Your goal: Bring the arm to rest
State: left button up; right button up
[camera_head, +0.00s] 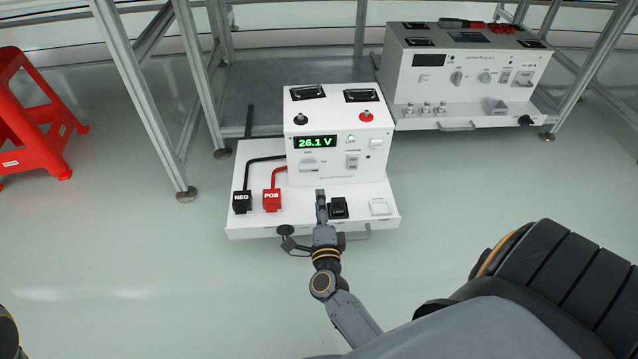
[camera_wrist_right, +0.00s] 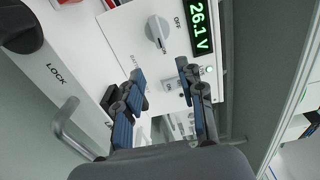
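My right arm reaches in from the bottom in the head view, with the right gripper (camera_head: 321,207) over the front of a white test unit. In the right wrist view, the right gripper (camera_wrist_right: 160,69) has its two fingers apart, with nothing held between them. The fingers point toward the unit's front panel (camera_head: 378,147), with its rotary knob (camera_wrist_right: 158,31) and small switch (camera_wrist_right: 169,86). The green display (camera_head: 315,142) reads 26.1 V. I cannot tell the exact gap to the panel. My left gripper is not in view.
The unit's base (camera_head: 295,216) carries black NEG (camera_head: 242,202) and red POS (camera_head: 272,200) plugs and a black block (camera_head: 339,208). A second unit (camera_head: 467,80) stands behind right. Metal frame legs (camera_head: 200,75) and a red stool (camera_head: 32,115) are around.

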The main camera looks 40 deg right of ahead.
jog(key=shift+s+a, duration=0.25)
jog(key=shift+s, duration=0.2)
